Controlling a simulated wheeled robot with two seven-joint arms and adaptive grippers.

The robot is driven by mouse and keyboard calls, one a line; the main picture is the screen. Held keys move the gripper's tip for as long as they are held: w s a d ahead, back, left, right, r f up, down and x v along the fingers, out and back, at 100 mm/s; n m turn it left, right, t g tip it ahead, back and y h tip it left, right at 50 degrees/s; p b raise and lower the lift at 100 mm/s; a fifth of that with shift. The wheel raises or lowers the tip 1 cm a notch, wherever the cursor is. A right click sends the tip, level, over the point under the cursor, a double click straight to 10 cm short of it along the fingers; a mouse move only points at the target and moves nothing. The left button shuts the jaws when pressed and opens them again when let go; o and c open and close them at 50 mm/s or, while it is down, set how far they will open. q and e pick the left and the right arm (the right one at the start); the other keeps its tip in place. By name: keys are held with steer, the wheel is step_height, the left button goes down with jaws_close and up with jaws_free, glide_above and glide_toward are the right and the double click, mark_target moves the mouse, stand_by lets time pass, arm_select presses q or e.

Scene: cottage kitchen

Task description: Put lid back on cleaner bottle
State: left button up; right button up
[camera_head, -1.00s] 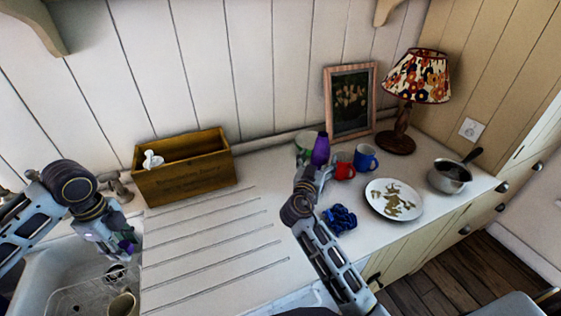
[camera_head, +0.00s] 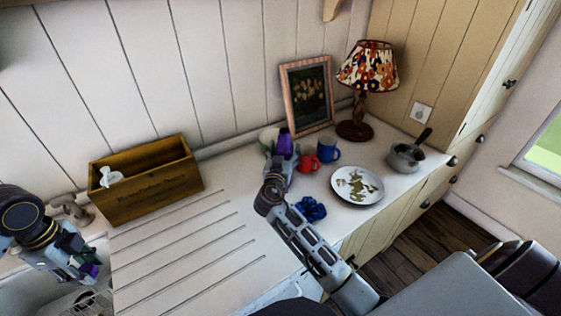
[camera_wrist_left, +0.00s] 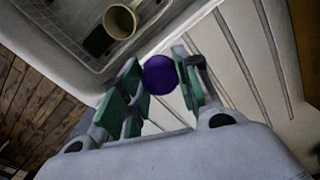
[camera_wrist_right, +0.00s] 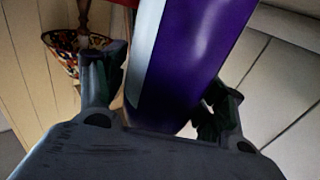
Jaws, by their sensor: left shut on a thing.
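The purple cleaner bottle (camera_head: 285,145) stands upright on the counter near the back wall, in front of a pale green container. My right gripper (camera_head: 279,172) is at the bottle. In the right wrist view the bottle (camera_wrist_right: 190,60) lies between the two fingers (camera_wrist_right: 163,100); whether they press on it is unclear. My left gripper (camera_head: 88,268) is above the sink edge at the far left, well apart from the bottle. In the left wrist view the left gripper (camera_wrist_left: 160,90) is shut on a round purple lid (camera_wrist_left: 160,75).
A red mug (camera_head: 308,162) and blue mug (camera_head: 328,151) stand close right of the bottle. A blue crumpled thing (camera_head: 311,209), plate (camera_head: 345,196), saucepan (camera_head: 404,160), lamp (camera_head: 367,66) and picture frame (camera_head: 307,95) are nearby. A wooden box (camera_head: 146,190) stands left. The ribbed drainboard is clear.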

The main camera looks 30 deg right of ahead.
mark_target(285, 126)
steer(key=c, duration=1)
steer(key=shift+o, duration=0.2)
steer(key=shift+r, duration=0.35)
steer(key=shift+r+b, duration=0.6)
steer(key=shift+r, duration=4.15)
steer(key=o, duration=0.7)
steer(key=c, duration=0.9)
